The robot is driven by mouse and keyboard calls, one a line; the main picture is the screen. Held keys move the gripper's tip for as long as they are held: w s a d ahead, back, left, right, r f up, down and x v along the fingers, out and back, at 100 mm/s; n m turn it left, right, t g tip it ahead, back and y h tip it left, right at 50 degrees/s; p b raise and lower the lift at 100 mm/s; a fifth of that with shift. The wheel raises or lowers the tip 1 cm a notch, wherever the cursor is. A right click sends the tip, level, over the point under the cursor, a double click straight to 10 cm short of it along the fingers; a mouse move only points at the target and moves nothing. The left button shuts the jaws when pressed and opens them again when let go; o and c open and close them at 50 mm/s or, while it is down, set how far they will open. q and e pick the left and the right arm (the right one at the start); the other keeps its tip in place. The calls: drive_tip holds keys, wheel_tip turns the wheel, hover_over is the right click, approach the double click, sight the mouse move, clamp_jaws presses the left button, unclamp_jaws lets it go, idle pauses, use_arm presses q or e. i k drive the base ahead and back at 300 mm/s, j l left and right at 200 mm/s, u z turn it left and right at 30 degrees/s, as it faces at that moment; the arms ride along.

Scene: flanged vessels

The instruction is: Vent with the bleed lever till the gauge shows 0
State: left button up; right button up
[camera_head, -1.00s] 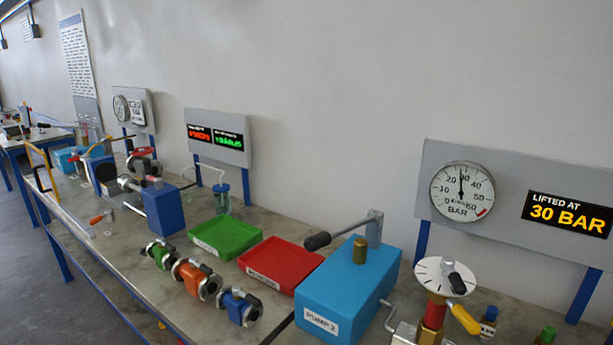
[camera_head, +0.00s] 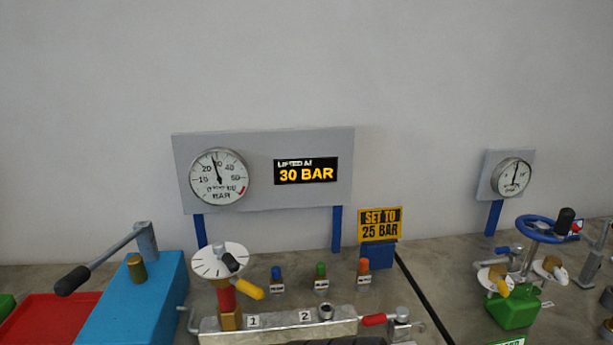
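The round pressure gauge (camera_head: 219,177) hangs on a grey panel at the left of the middle. Its needle points nearly straight up, near the 30 mark, and is not at 0. Below it stands a valve with a white dial (camera_head: 220,261), a red and brass body and a yellow-handled lever (camera_head: 250,292). A red-handled lever (camera_head: 373,320) lies at the right end of the metal block (camera_head: 278,328) marked 1 and 2. I cannot tell from labels which one is the bleed lever. Neither of my grippers shows.
The blue pump box (camera_head: 135,300) with its black-gripped handle (camera_head: 72,280) stands left, beside a red tray (camera_head: 45,320). A display (camera_head: 306,171) reads 30 BAR and a sign (camera_head: 380,225) SET TO 25 BAR. Right is a green unit (camera_head: 514,310) with a blue handwheel (camera_head: 548,228).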

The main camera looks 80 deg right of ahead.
sight(401, 314)
drive_tip(key=k+l+z, duration=0.1)
drive_tip(key=z, duration=2.75)
drive_tip(key=l, duration=0.1)
